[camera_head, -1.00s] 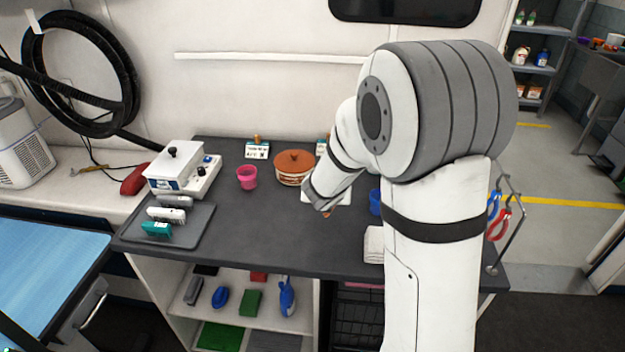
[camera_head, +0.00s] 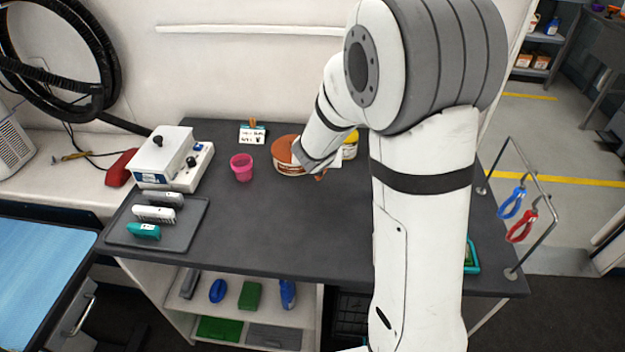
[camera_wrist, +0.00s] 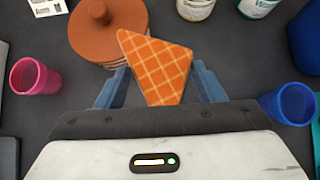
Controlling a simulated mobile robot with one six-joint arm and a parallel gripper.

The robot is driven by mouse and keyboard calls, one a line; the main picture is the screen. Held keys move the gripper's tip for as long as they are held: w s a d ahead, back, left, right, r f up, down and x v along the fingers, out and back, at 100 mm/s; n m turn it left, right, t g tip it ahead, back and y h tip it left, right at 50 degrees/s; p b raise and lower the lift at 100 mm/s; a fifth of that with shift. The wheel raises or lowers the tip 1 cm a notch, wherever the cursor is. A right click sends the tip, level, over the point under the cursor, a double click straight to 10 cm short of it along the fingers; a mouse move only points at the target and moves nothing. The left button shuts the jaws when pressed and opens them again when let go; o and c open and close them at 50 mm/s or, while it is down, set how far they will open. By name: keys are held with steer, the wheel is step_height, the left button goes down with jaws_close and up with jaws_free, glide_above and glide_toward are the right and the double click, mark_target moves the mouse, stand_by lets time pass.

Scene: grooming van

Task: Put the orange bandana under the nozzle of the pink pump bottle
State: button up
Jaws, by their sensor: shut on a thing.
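The orange bandana (camera_wrist: 157,68) is a folded triangle with a pale checked pattern. My gripper (camera_wrist: 157,88) is shut on it, with a blue finger at each side in the wrist view. In the head view, my gripper (camera_head: 318,174) is above the dark counter, beside the lidded pot, and only a small orange bit of the bandana (camera_head: 320,178) shows. I see no pink pump bottle in these frames; the pink thing on the counter is a cup (camera_head: 242,167), also in the wrist view (camera_wrist: 36,76).
A terracotta-lidded pot (camera_wrist: 108,28) is close beyond the bandana. A blue cup (camera_wrist: 290,104) is at right, and two jars (camera_wrist: 195,8) (camera_wrist: 257,7) are at the far edge. A white device (camera_head: 166,156) and a tray (camera_head: 188,232) fill the counter's left. The front middle is clear.

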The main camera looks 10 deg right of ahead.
steer(key=shift+w+d+r+m+h, duration=0.1)
steer(key=shift+d+m+h, duration=0.3)
steer(key=shift+d+m, duration=0.15)
steer(key=s+d+m+g+h, duration=0.1)
steer(key=d+m+h, duration=0.1)
steer(key=d+m, duration=0.1)
steer(key=b, duration=0.4)
glide_toward(343, 188)
steer(key=shift+m+g+h, duration=0.4)
steer(key=shift+m, duration=0.05)
steer(key=x, duration=0.5)
steer(key=shift+w+a, duration=0.2)
steer(key=shift+w, duration=0.35)
steer(key=shift+f, duration=0.25)
steer(key=o, duration=1.1)
steer(key=shift+r, duration=0.15)
